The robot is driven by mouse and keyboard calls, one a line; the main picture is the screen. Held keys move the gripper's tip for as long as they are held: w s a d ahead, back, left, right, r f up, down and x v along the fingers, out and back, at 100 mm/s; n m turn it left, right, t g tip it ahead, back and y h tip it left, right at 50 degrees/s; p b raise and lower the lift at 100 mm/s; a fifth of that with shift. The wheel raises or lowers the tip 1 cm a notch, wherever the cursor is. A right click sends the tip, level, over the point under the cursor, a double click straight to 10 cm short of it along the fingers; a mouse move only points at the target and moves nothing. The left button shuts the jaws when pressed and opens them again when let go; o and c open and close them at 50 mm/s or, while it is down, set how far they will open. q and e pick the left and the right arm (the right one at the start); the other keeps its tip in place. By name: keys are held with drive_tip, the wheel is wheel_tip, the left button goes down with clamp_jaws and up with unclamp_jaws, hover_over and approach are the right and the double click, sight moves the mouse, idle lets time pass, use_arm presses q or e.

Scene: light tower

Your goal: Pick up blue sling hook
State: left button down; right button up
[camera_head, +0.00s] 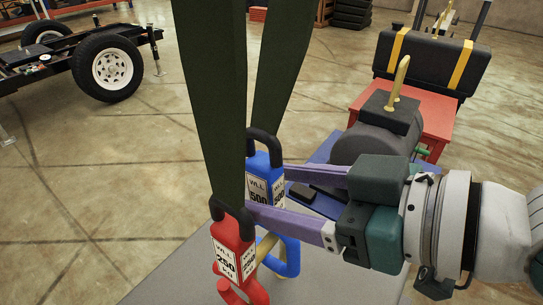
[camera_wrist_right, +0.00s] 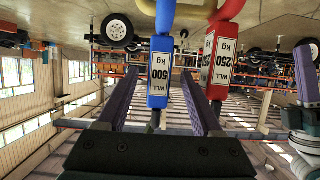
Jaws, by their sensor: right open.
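The blue sling hook (camera_head: 262,170) hangs upright from a dark green sling strap (camera_head: 285,65), with a black loop on top and a white weight label. The red sling hook (camera_head: 228,240), marked 250 kg, hangs nearer on another strap (camera_head: 212,90). My right gripper (camera_head: 266,192) reaches in from the right, open. Its far finger ends beside the blue hook; its near finger passes between the two hooks. In the right wrist view the blue hook (camera_wrist_right: 160,72), marked 500 kg, stands between the spread fingers (camera_wrist_right: 158,88). The red hook (camera_wrist_right: 216,62) is outside the right finger there.
A grey surface (camera_head: 330,285) lies below the hooks. A dark motor-like unit (camera_head: 385,130) with a yellow hook on top stands behind the gripper. A red table (camera_head: 435,115) is behind it. A wheeled chassis (camera_head: 105,65) stands far left; the floor between is clear.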

drive_tip(key=shift+w+a+f, duration=0.25)
drive_tip(key=shift+w+a, duration=0.05)
drive_tip(key=shift+a, duration=0.05)
clamp_jaws()
idle(0.3)
drive_tip(key=shift+r, duration=0.2)
